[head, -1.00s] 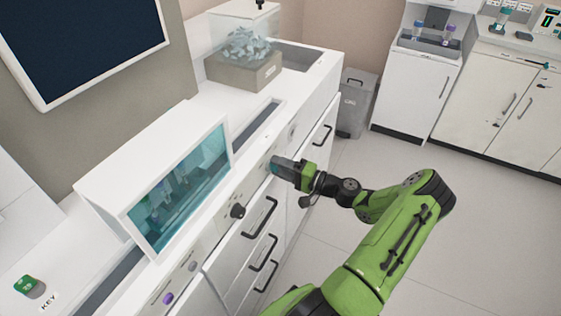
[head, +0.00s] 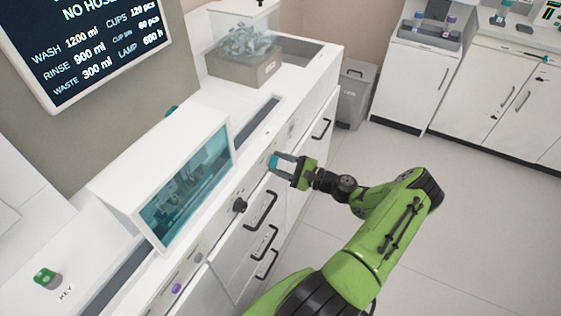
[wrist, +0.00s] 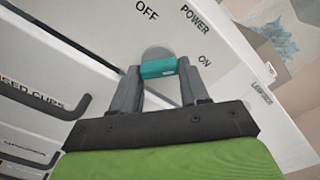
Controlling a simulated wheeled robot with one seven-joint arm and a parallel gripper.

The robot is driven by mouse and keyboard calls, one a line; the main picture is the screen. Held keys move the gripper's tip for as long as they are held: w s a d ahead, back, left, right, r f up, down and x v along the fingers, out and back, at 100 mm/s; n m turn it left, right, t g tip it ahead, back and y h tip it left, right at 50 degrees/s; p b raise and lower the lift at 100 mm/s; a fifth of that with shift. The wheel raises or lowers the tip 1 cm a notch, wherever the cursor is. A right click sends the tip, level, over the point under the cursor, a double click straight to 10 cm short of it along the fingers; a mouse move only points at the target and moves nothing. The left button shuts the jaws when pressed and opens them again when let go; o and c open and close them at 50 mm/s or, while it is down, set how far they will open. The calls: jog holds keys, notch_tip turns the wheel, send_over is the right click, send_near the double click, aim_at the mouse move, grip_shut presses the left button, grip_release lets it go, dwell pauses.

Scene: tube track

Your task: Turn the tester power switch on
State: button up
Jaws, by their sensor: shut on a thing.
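The power switch is a teal bar knob (wrist: 158,69) on a round grey disc on the white front panel, between the printed words OFF and ON. In the wrist view its bar lies level across the picture, with a small pale mark near the end toward ON. The teal knob (head: 274,161) also shows at the fingertips in the head view. My gripper (head: 279,165) is shut on the knob, one grey finger at each side; the gripper (wrist: 159,78) fills the lower wrist view. The wall screen (head: 95,55) is lit with white text, including WASH, RINSE and LAMP.
A black knob (head: 240,205) and a purple button (head: 176,288) sit on the same panel. Drawers with black handles (head: 262,210) lie below. A glass-fronted case (head: 180,190) stands on the counter. A grey bin (head: 355,92) stands farther back. The floor at right is clear.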

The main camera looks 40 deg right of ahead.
jog(key=shift+f+m, duration=0.1)
jog(key=shift+m, duration=0.4)
jog(key=o, duration=1.1)
jog(key=shift+c, duration=0.2)
jog(key=v, duration=1.5)
jog(key=shift+s+p, duration=0.4)
jog(key=shift+p, duration=0.05)
